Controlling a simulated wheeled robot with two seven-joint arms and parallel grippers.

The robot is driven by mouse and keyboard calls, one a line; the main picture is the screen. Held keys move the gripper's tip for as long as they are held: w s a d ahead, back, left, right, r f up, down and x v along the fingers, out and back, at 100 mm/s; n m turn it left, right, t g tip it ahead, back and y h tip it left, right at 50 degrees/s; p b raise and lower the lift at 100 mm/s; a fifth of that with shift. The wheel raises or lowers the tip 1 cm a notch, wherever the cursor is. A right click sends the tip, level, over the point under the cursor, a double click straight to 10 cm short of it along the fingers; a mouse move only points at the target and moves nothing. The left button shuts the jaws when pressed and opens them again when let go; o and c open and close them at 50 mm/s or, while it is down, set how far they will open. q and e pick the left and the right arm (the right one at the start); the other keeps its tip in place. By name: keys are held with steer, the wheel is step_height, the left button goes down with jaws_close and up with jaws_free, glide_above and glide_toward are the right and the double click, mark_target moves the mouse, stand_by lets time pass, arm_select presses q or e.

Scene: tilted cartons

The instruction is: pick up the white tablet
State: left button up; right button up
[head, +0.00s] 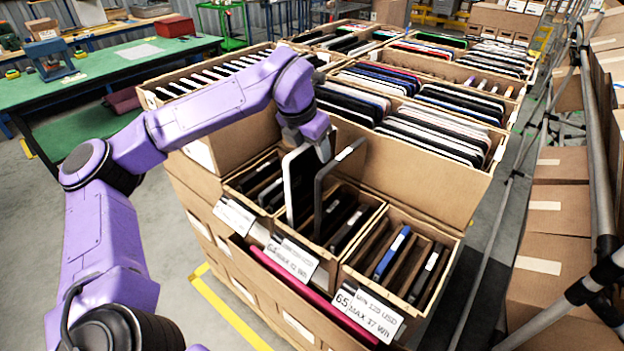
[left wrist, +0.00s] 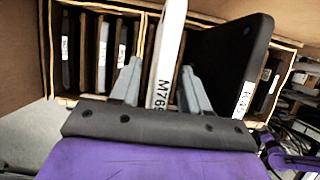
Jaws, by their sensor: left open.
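The white tablet (head: 299,182) stands upright in a front carton, raised well above its rim, beside a taller-looking dark tablet (head: 336,178). My left gripper (head: 321,150) is at the top of these two. In the left wrist view, the white tablet's edge (left wrist: 166,50), marked "M76", lies between the two open fingers of my left gripper (left wrist: 160,82). The dark tablet (left wrist: 228,62) is just right of the right finger. Whether either finger touches the white tablet cannot be told. The lower part of the tablet is hidden in the carton. My right gripper is not in view.
Front cartons (head: 398,290) hold several more upright devices, including one with a blue edge (head: 392,252). A taller carton wall (head: 410,180) rises behind them, with rows of devices beyond. A pink device (head: 310,293) lies along the front. A metal rail frame (head: 600,170) stands at right.

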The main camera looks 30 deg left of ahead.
arm_select(q)
steer(key=shift+f, duration=0.35)
stand_by(0.4)
jaws_close()
